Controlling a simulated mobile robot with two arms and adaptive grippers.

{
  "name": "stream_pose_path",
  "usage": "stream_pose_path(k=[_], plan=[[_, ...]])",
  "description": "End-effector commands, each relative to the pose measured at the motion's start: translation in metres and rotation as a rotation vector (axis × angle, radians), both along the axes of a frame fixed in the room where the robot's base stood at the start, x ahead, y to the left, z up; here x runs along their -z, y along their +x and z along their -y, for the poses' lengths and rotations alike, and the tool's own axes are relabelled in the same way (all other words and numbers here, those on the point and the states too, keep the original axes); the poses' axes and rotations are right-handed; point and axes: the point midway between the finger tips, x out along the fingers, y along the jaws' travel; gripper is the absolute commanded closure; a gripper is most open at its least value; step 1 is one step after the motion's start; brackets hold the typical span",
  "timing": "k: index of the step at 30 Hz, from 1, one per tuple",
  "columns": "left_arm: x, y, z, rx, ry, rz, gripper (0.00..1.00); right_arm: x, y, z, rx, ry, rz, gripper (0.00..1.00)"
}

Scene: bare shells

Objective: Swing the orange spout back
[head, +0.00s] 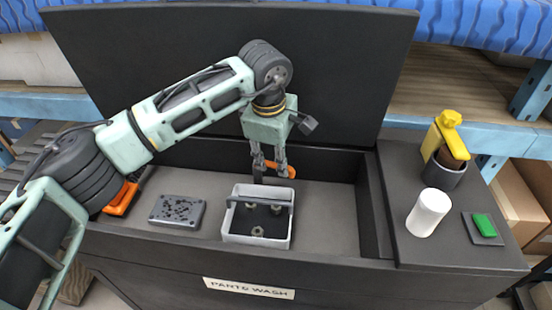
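The orange spout (289,171) shows as a short orange piece near the back wall of the parts wash basin (330,215). My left gripper (270,173) reaches down from above, with its fingers at the spout. The fingers cover part of the spout, and its base is hidden. I cannot tell whether the fingers are closed on it or only beside it. My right gripper is not in view.
In the basin are a white basket (231,227) with several nuts and a dark perforated block (177,211). An orange object (121,199) lies left. The right ledge holds a white cylinder (428,212), a yellow-topped container (443,172) and a green block (484,225). The raised lid (150,60) stands behind.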

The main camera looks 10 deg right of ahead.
Motion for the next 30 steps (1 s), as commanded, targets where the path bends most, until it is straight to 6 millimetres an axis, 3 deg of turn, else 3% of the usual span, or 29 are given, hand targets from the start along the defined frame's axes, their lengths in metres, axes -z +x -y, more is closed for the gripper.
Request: stream_pose_path(k=[9, 15, 27, 30], plan=[[-0.068, -0.011, -0.006, 0.001, -0.001, 0.005, 0.70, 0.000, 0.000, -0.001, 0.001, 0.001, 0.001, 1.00], [-0.095, -0.016, -0.009, 0.000, 0.000, 0.004, 0.70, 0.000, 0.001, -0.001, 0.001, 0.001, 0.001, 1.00], [-0.104, -0.017, -0.010, 0.000, -0.001, 0.002, 0.70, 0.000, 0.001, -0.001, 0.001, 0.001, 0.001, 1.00], [-0.102, -0.019, -0.007, 0.005, -0.016, -0.007, 0.79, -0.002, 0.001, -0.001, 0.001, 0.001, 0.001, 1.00]])
